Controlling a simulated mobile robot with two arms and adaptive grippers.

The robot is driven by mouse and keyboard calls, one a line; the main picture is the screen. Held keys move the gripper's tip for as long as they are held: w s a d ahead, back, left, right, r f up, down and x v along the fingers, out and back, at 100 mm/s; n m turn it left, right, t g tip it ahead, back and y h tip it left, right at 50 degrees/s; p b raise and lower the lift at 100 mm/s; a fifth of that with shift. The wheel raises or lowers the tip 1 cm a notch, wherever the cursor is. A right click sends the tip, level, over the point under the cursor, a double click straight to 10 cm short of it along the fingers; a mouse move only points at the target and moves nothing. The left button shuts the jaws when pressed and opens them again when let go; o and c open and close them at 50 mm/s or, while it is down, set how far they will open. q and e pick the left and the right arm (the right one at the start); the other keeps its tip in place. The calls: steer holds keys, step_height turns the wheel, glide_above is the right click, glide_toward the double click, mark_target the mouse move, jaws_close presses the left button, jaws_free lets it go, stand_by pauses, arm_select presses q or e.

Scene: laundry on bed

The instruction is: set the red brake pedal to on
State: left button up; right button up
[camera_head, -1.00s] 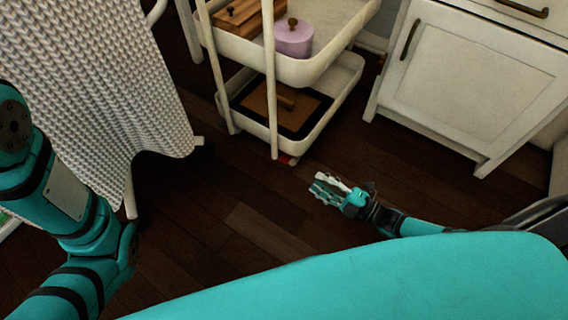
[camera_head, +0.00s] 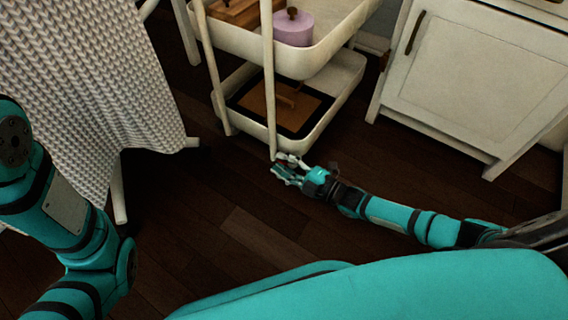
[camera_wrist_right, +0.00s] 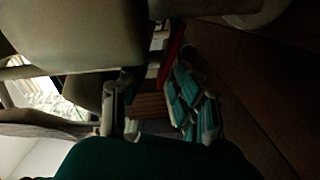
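The red brake pedal (camera_wrist_right: 172,55) shows in the right wrist view as a narrow red strip near the cart's underside. In the head view it is hidden behind my right gripper. My right gripper (camera_head: 282,170) is low by the floor, at the near bottom corner of the white cart (camera_head: 226,120). In the right wrist view its fingers (camera_wrist_right: 158,112) stand apart with a gap between them, and the red strip lies just beyond them. I cannot tell whether they touch it. My left arm is at the left of the head view; its gripper is out of frame.
The cart's lower shelf holds a dark-edged brown board (camera_head: 287,108); its upper shelf holds a lilac round box (camera_head: 294,28) and a wooden box (camera_head: 240,10). A white cabinet (camera_head: 470,75) stands at right. White knitted cloth (camera_head: 80,80) hangs at left. Dark floor (camera_head: 225,215) is clear between.

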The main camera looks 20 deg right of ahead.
jaws_close()
steer(key=shift+s+f, duration=0.1)
steer(key=shift+f, duration=0.05)
steer(key=shift+a+f+n, duration=0.15)
steer(key=shift+f+n, duration=0.35)
steer(key=shift+n, duration=0.5)
steer(key=shift+s+f+n, duration=0.1)
steer(key=shift+f+n, duration=0.3)
steer(key=shift+n, duration=0.4)
steer(key=shift+f+n, duration=0.65)
steer(key=shift+n, duration=0.55)
steer(key=shift+f+n+b, duration=0.6)
steer(key=shift+n+b, duration=0.15)
steer(key=shift+n, duration=0.55)
steer(key=shift+d, duration=0.2)
jaws_free()
